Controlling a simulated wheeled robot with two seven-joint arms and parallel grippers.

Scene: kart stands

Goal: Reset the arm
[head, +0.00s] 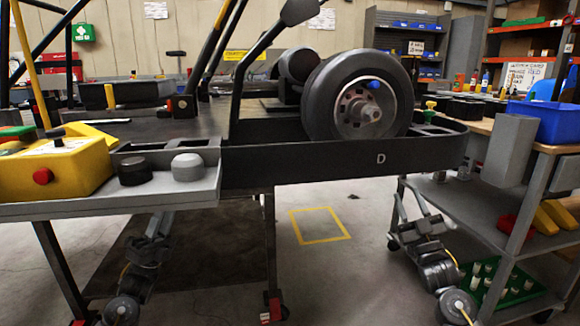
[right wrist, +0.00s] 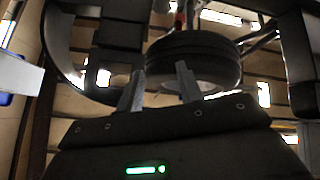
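My right gripper (head: 408,208) hangs low in the head view, below the right end of the black kart frame. Its two fingers are spread, with nothing between them. In the right wrist view, the fingers of this gripper (right wrist: 158,85) also stand apart, with the dark underside of the kart and a tyre beyond them. My left gripper (head: 160,222) is low at the left, below the grey tray edge. It is small and partly covered there, so its finger gap is unclear. Neither gripper touches anything that I can see.
The kart frame (head: 300,158) with a wheel (head: 345,95) spans the middle above both grippers. A grey tray (head: 110,205) holds a yellow control box (head: 55,170) and two knobs. A shelved cart (head: 470,205) with a blue bin (head: 545,122) stands right.

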